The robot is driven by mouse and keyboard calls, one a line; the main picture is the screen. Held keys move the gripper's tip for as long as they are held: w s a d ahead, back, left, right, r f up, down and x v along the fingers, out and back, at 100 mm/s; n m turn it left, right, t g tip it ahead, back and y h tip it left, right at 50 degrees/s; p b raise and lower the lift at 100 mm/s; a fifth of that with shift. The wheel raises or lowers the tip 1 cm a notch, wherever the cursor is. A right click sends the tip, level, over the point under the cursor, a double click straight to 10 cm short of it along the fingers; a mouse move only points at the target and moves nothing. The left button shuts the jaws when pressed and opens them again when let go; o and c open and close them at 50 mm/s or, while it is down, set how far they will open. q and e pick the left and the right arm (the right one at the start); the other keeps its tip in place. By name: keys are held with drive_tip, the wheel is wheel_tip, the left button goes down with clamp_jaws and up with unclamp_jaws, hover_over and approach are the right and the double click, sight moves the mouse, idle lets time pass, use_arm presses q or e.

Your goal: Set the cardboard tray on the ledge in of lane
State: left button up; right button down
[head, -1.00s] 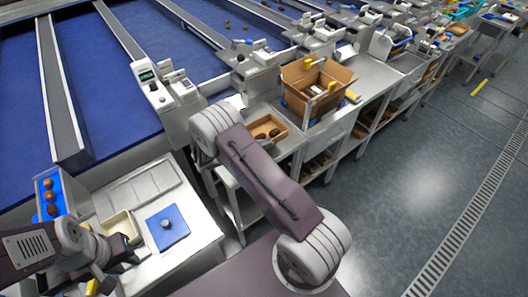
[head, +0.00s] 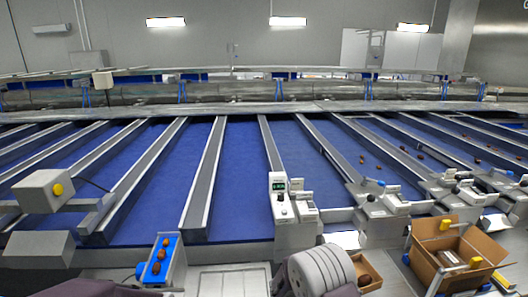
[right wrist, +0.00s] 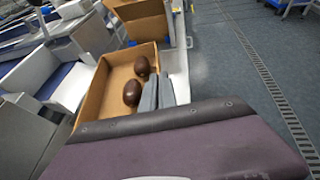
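The cardboard tray (right wrist: 118,76) is a shallow brown box holding two dark dates in the right wrist view. Part of it shows at the bottom of the head view (head: 361,263), partly behind my right arm. My right gripper (right wrist: 157,92) has its two grey fingers close together on the tray's right wall and appears shut on it. I cannot tell whether the tray rests on the bench or is lifted. Blue lanes with grey dividers (head: 207,180) run away from me, and grey lane-end units stand at their near ends.
A scale-like unit with a green display (head: 284,210) stands left of the tray. A larger open cardboard box (head: 425,262) stands to its right. A narrow blue tray with several dates (head: 149,275) is at the lower left. A floor drain (right wrist: 270,85) runs along the right.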

drive_tip(key=s+a+f+n+t+y, duration=0.2)
drive_tip(key=s+a+f+n+t, duration=0.1)
drive_tip(key=s+a, duration=0.5)
drive_tip(key=shift+s+a+n+t+y, duration=0.2)
drive_tip(key=shift+s+n+t+y, duration=0.1)
drive_tip(key=shift+s+n+t, duration=0.6)
drive_tip(key=shift+w+f, duration=0.1)
drive_tip(key=shift+w, duration=0.1)
